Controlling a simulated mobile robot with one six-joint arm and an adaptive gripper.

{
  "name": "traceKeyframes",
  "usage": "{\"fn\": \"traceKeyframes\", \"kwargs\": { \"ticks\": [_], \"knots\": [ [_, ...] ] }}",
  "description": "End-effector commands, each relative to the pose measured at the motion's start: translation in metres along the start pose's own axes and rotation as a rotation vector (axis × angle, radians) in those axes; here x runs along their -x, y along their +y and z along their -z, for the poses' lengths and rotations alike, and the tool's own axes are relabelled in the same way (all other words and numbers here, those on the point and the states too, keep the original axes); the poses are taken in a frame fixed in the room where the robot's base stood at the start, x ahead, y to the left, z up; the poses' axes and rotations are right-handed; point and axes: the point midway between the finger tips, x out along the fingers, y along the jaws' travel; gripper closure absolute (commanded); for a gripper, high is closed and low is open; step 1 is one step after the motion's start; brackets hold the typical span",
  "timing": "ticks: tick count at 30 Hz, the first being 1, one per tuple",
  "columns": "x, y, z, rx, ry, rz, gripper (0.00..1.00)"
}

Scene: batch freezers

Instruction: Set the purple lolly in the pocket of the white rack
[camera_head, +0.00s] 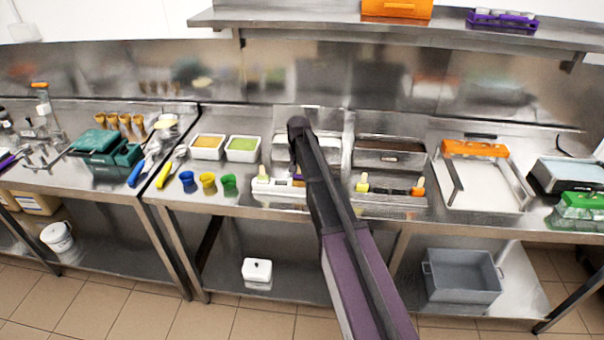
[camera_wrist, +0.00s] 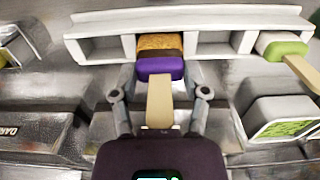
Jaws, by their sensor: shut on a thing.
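The purple lolly (camera_wrist: 160,66), with a brown band and an orange-brown far end, is between the fingers of my gripper (camera_wrist: 160,85). The fingers are shut on its sides, and its pale stick points back toward my wrist. The white rack (camera_wrist: 98,48) lies across the top of the wrist view with several pockets. The lolly's far end lines up with a middle pocket and overlaps it; I cannot tell how deep it sits. In the head view the white rack (camera_head: 282,188) shows left of my arm, which hides much of it and most of the gripper.
A lime-green lolly (camera_wrist: 284,47) sits in the rack's right pocket. A white tub with green contents (camera_wrist: 282,122) stands near the right finger. In the head view, more lollies (camera_head: 390,190) stand right of my arm, and coloured cups (camera_head: 208,181) stand to the left.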

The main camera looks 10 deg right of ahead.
Motion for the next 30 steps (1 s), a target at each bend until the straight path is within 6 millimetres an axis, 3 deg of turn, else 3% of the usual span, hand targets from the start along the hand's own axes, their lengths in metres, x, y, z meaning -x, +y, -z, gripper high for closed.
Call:
{"fn": "traceKeyframes", "kwargs": {
  "ticks": [30],
  "knots": [
    [-0.0075, 0.0006, 0.0002, -0.001, 0.000, 0.000, 0.83]
  ]
}}
